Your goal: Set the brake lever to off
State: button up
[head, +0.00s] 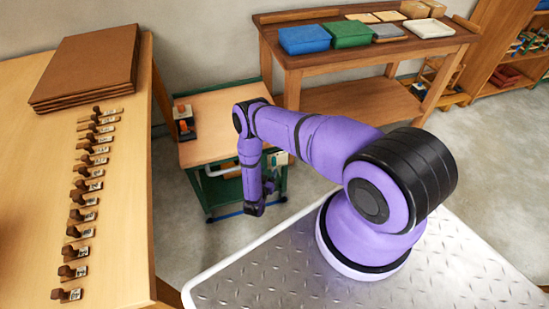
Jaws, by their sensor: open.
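No brake lever can be made out for certain. A small wheeled cart (217,105) with a wooden top and green frame stands beyond my base. A small orange and black item (185,121) sits at the left of its top; I cannot tell if it is the lever. A pale bar (225,169) shows on the cart's near side, partly behind my arm. My gripper (255,210) hangs pointing down in front of the cart's near right side, open with nothing seen in it. The fingertips are small and dark. My forearm hides part of the cart.
A wooden table (40,130) at left bears a stack of brown boards (90,65) and a row of small labelled brown blocks (85,185). A back bench (290,62) holds blue, green and grey boxes. Shelves (515,50) stand at right. Floor (180,215) left of the cart is clear.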

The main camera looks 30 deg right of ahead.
aim_at(273, 160)
jog(key=x, duration=0.8)
jog(key=shift+w+d, duration=0.15)
jog(key=shift+w, duration=0.05)
grip_shut()
